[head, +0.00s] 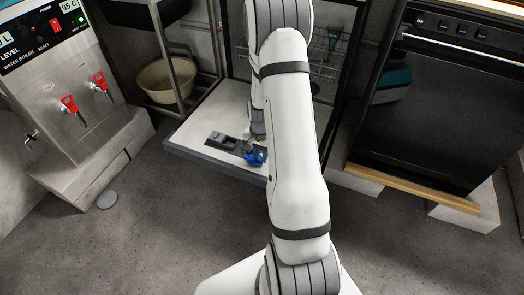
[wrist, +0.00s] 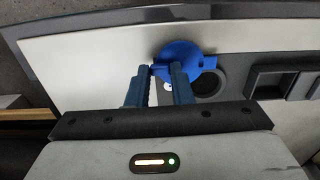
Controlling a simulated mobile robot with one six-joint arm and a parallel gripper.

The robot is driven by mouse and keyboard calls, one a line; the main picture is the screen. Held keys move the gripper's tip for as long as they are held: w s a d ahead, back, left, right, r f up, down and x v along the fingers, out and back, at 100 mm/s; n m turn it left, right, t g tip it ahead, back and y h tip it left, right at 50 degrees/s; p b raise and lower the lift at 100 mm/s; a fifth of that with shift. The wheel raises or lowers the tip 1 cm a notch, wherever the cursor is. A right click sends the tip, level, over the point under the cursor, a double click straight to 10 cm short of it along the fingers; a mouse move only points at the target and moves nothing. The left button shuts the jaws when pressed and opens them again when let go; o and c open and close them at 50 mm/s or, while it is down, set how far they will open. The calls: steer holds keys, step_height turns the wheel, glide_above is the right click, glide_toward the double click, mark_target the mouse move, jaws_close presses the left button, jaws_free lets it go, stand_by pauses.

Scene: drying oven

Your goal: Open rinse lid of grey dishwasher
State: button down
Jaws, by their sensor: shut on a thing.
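The grey dishwasher's door (head: 205,103) is folded down flat in the head view. The blue rinse lid (head: 255,158) is near its front edge, partly behind my arm. In the wrist view the round blue rinse lid (wrist: 195,56) stands tilted up beside a dark round opening (wrist: 209,85), which is partly uncovered. My gripper (wrist: 160,69) is shut on the lid, with its two dark blue fingers around the lid's small tab at its left edge. In the head view my arm mostly hides the gripper.
A dark dispenser tray (head: 222,140) is set into the door beside the lid; its recess (wrist: 270,83) shows right in the wrist view. A black oven (head: 440,110) stands right, a water boiler (head: 75,95) left. A beige basin (head: 166,82) sits on a shelf. The floor in front is clear.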

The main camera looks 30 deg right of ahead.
mark_target(260, 159)
steer(key=shift+a+m, duration=0.2)
steer(key=shift+m, duration=0.1)
steer(key=c, duration=1.3)
jaws_free()
step_height(260, 159, up, 8)
steer(key=p, duration=0.2)
steer(key=shift+f+p, duration=0.1)
steer(key=shift+p, duration=0.3)
